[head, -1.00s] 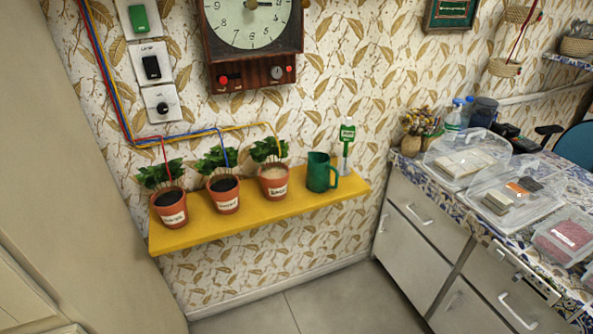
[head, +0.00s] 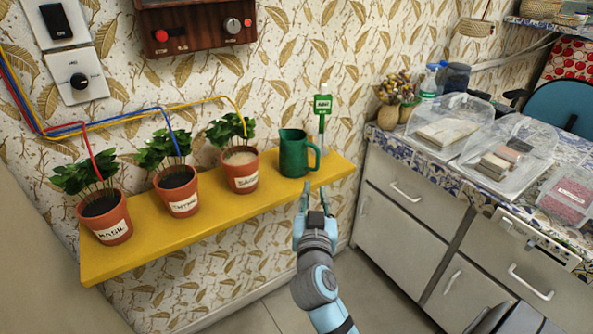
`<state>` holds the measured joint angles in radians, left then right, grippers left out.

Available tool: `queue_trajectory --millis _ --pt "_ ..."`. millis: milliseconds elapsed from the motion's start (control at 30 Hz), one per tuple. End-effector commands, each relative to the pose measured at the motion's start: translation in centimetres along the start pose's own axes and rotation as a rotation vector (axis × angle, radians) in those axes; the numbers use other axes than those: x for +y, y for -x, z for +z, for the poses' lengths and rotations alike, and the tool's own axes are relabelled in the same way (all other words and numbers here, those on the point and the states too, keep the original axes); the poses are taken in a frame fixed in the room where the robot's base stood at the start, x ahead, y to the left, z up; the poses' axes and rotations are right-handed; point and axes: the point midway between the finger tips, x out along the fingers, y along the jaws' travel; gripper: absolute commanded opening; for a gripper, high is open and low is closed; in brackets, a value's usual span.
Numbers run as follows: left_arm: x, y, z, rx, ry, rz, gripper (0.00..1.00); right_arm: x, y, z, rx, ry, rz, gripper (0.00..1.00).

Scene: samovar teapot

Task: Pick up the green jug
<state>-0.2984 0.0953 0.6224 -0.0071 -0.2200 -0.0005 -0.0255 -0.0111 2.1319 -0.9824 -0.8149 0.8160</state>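The green jug (head: 293,154) stands upright near the right end of the yellow shelf (head: 150,241) in the head view. Its handle points right. My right gripper (head: 314,190) is open, its two fingers apart and pointing up toward the shelf's front edge. In the picture it sits just below the jug and its handle. Nothing is between the fingers. My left gripper is out of view.
Three potted plants stand left of the jug; the nearest pot (head: 241,170) is close to it. A green tag on a stand (head: 322,106) is behind the handle. A cabinet (head: 412,195) with a tiled top and clear boxes is at right.

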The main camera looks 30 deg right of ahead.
Motion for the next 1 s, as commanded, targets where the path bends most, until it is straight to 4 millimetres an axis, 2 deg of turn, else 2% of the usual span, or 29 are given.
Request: queue_trajectory --millis 67,233,467,600,700,867,900,1000 --pt "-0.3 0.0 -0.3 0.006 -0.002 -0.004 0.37 0.2 -1.7 -0.7 0.013 -0.001 0.006 0.19" --pt "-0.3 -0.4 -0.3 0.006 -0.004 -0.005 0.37 0.3 -6.3 -0.6 0.010 0.000 0.006 0.19" --pt "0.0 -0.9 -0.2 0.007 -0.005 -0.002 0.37 0.4 -9.7 -0.5 0.007 0.000 0.005 0.19" --pt "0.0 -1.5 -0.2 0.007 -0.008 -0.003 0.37 0.7 -12.5 -0.3 0.006 -0.001 0.006 0.19" --pt "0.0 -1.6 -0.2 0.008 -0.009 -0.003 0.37 0.7 -13.6 -0.4 0.005 0.000 0.004 0.19" --pt "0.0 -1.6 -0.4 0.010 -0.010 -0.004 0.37 0.6 -13.7 -0.4 0.004 -0.001 0.003 0.19" --pt "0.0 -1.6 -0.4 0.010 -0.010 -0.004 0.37 0.6 -13.6 -0.4 0.004 -0.001 0.003 0.18" --pt "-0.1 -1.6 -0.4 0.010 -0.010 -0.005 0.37 0.6 -13.6 -0.4 0.004 0.000 0.003 0.02"
